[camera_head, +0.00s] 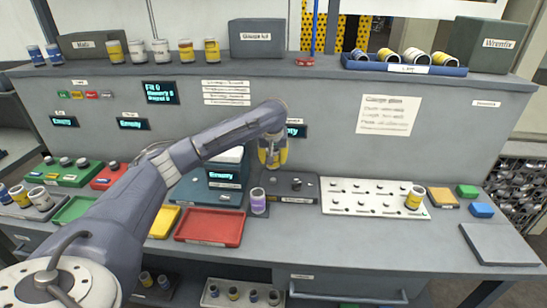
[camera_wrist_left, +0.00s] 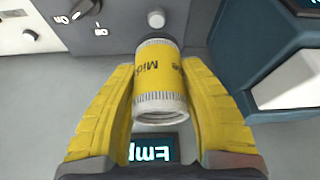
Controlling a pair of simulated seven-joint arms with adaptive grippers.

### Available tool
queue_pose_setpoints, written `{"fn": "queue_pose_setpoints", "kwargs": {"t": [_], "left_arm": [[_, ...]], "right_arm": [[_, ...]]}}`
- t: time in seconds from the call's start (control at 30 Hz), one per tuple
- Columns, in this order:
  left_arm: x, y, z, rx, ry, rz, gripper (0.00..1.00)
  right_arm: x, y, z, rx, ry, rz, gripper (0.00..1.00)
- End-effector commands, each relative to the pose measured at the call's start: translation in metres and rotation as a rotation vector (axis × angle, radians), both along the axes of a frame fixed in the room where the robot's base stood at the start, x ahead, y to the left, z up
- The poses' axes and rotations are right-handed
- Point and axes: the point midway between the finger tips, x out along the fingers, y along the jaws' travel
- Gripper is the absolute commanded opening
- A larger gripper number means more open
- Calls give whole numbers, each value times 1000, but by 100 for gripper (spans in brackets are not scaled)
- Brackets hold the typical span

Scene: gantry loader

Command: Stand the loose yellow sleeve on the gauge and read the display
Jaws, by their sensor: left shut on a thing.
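My left gripper (camera_head: 272,163) hangs above the middle of the bench. In the left wrist view its yellow fingers (camera_wrist_left: 163,105) are shut on a yellow sleeve (camera_wrist_left: 160,75) with pale knurled ends and dark lettering. A small pale round post (camera_wrist_left: 156,18) shows beyond the sleeve; I cannot tell the gap between them. Another display (camera_head: 297,131) behind is partly hidden by my arm. My right gripper is not in view.
A purple sleeve (camera_head: 258,201) stands close by the grey block. A white peg board (camera_head: 372,208) on the right bears another yellow sleeve (camera_head: 414,197). A red tray (camera_head: 208,238) lies at the front. The bench's front right has free room around a grey pad (camera_head: 500,244).

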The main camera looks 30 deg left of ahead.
Motion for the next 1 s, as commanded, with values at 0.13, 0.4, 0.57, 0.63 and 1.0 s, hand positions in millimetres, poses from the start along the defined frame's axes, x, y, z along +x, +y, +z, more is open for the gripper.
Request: {"fn": "queue_pose_setpoints", "kwargs": {"t": [0.13,0.4,0.57,0.63,1.0], "left_arm": [[0,0,-7,0,1,0,0],[0,0,-21,-1,1,1,0],[0,0,-28,0,0,0,0],[0,0,-32,-1,0,0,0],[0,0,-50,0,0,1,0]], "right_arm": [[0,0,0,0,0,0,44],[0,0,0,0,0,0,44],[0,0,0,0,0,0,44],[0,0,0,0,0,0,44],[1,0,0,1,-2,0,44]]}}
